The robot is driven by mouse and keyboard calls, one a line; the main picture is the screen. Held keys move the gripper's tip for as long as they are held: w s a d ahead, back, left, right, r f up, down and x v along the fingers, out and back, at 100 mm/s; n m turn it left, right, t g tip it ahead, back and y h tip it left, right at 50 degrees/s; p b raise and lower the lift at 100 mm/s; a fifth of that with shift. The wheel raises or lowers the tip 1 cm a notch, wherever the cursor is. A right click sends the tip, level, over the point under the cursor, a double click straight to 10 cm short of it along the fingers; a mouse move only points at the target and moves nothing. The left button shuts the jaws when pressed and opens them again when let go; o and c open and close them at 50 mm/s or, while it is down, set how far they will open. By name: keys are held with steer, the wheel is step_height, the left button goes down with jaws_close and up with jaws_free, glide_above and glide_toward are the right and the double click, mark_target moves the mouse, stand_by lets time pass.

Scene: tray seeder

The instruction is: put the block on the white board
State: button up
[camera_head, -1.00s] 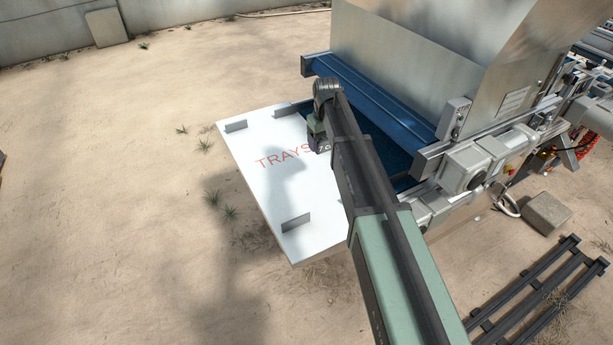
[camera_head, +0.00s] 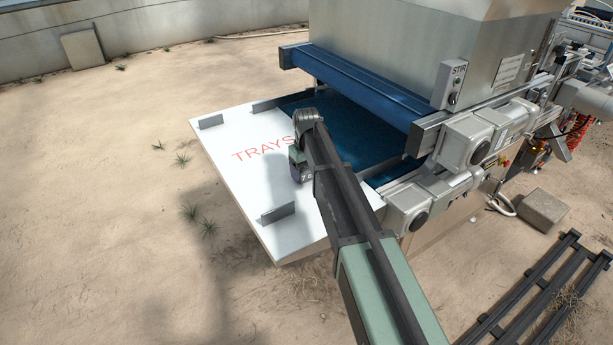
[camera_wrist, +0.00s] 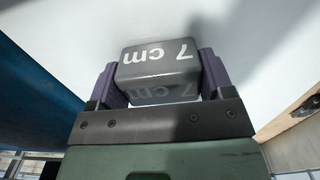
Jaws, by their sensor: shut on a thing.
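The block (camera_wrist: 160,68) is dark grey with "7 cm" printed in white. My gripper (camera_wrist: 159,78) is shut on it, with a purple finger on each side. The white board (camera_head: 240,185), marked "TRAYS" in red, shows in the head view at the front of the machine. My gripper (camera_head: 300,168) is over the right part of the board, and my arm hides part of it. White board surface (camera_wrist: 45,65) also fills the wrist view behind the block. I cannot tell whether the block touches the board.
Small grey upright plates (camera_head: 278,213) stand on the board. A blue belt (camera_head: 350,125) runs from the board under the machine's blue crossbar (camera_head: 360,88). The machine's hopper (camera_head: 400,35) rises behind. Sandy ground lies left of the board, and a dark rack (camera_head: 535,300) lies lower right.

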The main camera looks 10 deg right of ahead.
steer(key=shift+f, duration=0.1)
steer(key=o, duration=1.1)
step_height(320, 180, up, 13)
steer(key=p, duration=1.2)
steer(key=s+m, duration=0.3)
steer(key=s, duration=2.5)
steer(key=shift+s+a+f+m, duration=0.25)
steer(key=shift+s+f+m, duration=0.05)
steer(key=shift+s+m, duration=0.1)
